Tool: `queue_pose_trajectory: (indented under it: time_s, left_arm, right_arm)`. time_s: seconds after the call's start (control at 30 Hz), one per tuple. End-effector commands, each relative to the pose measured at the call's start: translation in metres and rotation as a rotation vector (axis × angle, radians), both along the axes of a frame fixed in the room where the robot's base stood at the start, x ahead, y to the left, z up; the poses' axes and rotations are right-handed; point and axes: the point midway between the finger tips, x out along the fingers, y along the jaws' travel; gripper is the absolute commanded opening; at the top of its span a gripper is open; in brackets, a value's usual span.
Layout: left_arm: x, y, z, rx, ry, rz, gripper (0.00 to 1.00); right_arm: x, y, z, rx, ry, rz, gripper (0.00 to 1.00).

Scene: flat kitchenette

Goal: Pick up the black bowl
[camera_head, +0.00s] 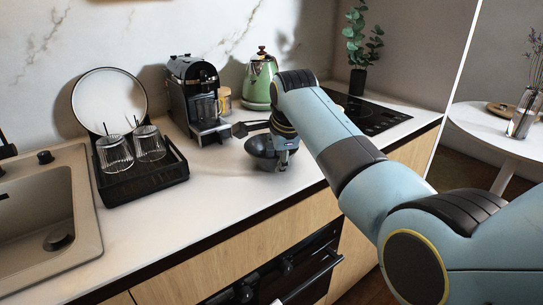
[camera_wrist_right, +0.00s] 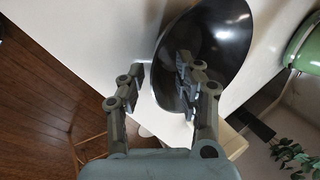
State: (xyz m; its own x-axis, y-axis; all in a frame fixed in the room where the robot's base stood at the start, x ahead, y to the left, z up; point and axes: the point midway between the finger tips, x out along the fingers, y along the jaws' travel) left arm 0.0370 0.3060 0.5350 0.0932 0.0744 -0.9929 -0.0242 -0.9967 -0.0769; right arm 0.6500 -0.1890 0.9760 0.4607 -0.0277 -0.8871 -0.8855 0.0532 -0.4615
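The black bowl (camera_head: 259,149) is on the white counter, in front of the kettle and to the right of the coffee machine. My right gripper (camera_head: 283,165) is at the bowl's near right side, pointing down. In the right wrist view, the bowl (camera_wrist_right: 228,38) is dark and shiny. There my right gripper (camera_wrist_right: 160,75) is open, with one finger over the inside of the bowl and the other outside its rim. The rim lies between the fingers, with a gap to the outer one. My left gripper is not in view.
A black dish rack (camera_head: 150,181) with glasses and a plate is left. The cooktop (camera_head: 372,113) is right. Counter between rack and bowl is clear.

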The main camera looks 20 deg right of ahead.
Motion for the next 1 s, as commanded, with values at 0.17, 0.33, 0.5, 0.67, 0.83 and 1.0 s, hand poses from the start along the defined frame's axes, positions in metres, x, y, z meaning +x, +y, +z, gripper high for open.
queue_pose_trajectory:
  time_s: [0.17, 0.33, 0.5, 0.67, 0.83, 1.0]
  left_arm:
    - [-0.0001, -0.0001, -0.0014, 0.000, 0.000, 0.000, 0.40]
    - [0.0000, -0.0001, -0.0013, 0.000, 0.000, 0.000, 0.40]
    - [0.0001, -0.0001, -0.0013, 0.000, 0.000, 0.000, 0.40]
    - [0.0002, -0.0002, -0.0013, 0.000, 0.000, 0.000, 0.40]
    - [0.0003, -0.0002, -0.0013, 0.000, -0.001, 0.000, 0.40]
    - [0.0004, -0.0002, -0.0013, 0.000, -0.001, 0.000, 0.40]
  right_arm:
    - [0.0050, 0.0003, -0.0111, 0.001, 0.000, 0.000, 0.34]
    - [0.0048, 0.0002, -0.0110, 0.001, 0.000, 0.000, 0.34]
    - [0.0047, 0.0002, -0.0110, 0.001, 0.000, 0.000, 0.13]
    - [0.0046, 0.0002, -0.0110, 0.001, 0.000, 0.000, 0.00]
    - [0.0046, 0.0001, -0.0112, 0.001, 0.001, 0.000, 0.00]
    - [0.0050, 0.0002, -0.0104, 0.001, -0.001, 0.000, 0.00]
